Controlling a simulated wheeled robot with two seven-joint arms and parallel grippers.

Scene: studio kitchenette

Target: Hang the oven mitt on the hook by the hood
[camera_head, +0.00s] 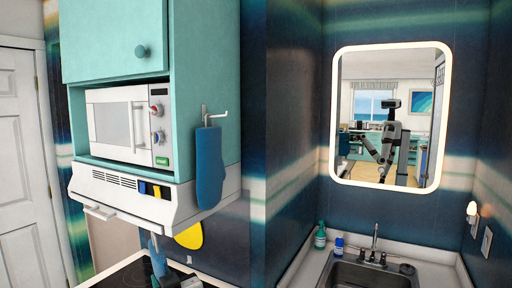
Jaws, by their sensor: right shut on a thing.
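A blue oven mitt (209,168) hangs cuff up against the right side of the teal cabinet, just right of the hood. The pale metal hook (217,116) sticks out at the mitt's top edge. How the mitt's loop sits on the hook is too small to tell. No gripper is near the mitt. My right gripper (160,277) is low at the bottom edge, over the stove and well below the mitt, mostly cut off. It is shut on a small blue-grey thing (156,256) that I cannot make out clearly. My left gripper is out of view.
The white hood (125,196) juts out under the microwave (120,122). A yellow piece (190,237) shows below it by the wall. The dark cooktop (125,277) lies beneath. A sink (370,274) with bottles and a mirror (391,118) are at right.

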